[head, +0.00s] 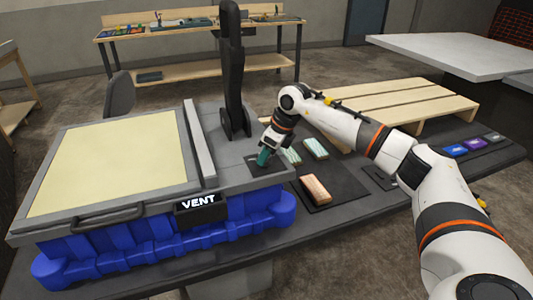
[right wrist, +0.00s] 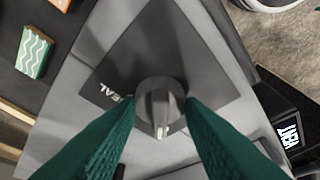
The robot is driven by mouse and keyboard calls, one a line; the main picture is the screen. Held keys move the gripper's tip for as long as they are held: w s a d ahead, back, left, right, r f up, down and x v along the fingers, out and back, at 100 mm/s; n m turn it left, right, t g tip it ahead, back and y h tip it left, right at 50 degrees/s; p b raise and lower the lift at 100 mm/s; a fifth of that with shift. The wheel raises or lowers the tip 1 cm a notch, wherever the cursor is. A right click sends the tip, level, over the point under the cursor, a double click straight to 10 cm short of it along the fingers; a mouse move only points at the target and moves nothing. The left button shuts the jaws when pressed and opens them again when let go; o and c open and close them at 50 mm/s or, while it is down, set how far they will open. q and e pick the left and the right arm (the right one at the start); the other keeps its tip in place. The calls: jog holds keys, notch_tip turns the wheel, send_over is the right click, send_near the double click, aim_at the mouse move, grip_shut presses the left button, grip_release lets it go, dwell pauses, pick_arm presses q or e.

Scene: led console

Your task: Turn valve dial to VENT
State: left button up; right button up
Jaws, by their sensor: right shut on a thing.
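The valve dial (right wrist: 158,97) is a grey round knob with a raised grip bar and a pale mark at its lower end in the right wrist view. It sits on a dark square plate (right wrist: 185,55) that bears partly hidden lettering ending in "EAL". My right gripper (head: 263,158) has teal fingers and is shut on the dial, one finger on each side. In the head view the gripper hides the dial. A black display (head: 201,206) on the console front reads VENT. My left gripper is not in view.
The grey console with a cream panel (head: 110,165) rests on a blue base (head: 130,245). A tall black upright (head: 232,70) stands left of my right gripper. Patterned blocks, one copper (head: 315,188), lie on a dark mat to the right. A wooden pallet (head: 395,103) lies behind.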

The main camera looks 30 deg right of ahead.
jog(key=o, duration=1)
jog(key=shift+c, duration=0.2)
jog(key=shift+r, duration=0.1)
jog(key=b+v, duration=0.1)
jog(key=v, duration=1)
jog(key=shift+s+r, duration=0.15)
jog(key=shift+r, duration=0.2)
jog(key=shift+d, duration=0.15)
